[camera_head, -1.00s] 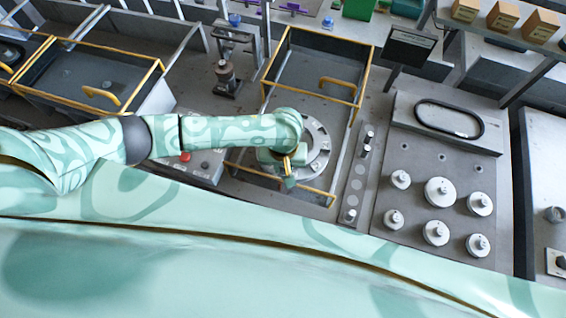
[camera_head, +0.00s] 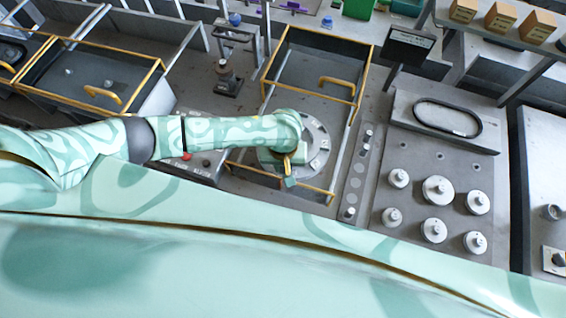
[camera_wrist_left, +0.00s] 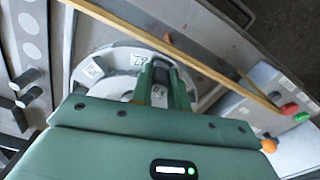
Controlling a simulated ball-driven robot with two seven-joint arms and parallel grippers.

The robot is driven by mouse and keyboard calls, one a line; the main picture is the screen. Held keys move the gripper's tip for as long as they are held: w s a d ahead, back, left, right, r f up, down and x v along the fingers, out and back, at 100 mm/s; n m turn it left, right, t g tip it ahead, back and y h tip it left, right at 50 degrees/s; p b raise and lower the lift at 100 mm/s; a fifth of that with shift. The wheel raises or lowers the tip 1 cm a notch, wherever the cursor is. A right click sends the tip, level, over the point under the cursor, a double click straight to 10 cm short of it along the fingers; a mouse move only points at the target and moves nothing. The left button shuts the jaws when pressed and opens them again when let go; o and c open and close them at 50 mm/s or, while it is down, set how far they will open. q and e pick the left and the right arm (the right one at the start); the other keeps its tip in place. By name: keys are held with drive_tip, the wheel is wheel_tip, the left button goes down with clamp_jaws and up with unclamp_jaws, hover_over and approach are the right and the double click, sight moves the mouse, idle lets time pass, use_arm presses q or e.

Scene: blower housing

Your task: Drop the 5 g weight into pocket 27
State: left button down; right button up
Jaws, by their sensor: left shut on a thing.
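My left gripper (camera_head: 290,180) is over the near part of a round grey rotor (camera_head: 318,146) with labelled pockets around its ring. In the left wrist view its green fingers (camera_wrist_left: 165,88) are shut on a small dark piece between them, taken as the 5 g weight (camera_wrist_left: 160,75), mostly hidden. The rotor (camera_wrist_left: 105,60) shows behind the fingers there, with white number labels. One label beside the fingers seems to read 28, upside down. I cannot make out pocket 27. My right gripper is not in view.
A yellow-edged frame (camera_head: 357,110) surrounds the rotor. A strip (camera_head: 358,180) with small weights stands to its right, before a plate (camera_head: 410,160) of large knobbed weights. A control box with a red button (camera_head: 187,156) is at the left.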

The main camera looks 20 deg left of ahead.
use_arm(q)
drive_tip(key=shift+f, duration=0.25)
drive_tip(key=shift+f, duration=0.25)
drive_tip(key=shift+f, duration=0.2)
idle(0.5)
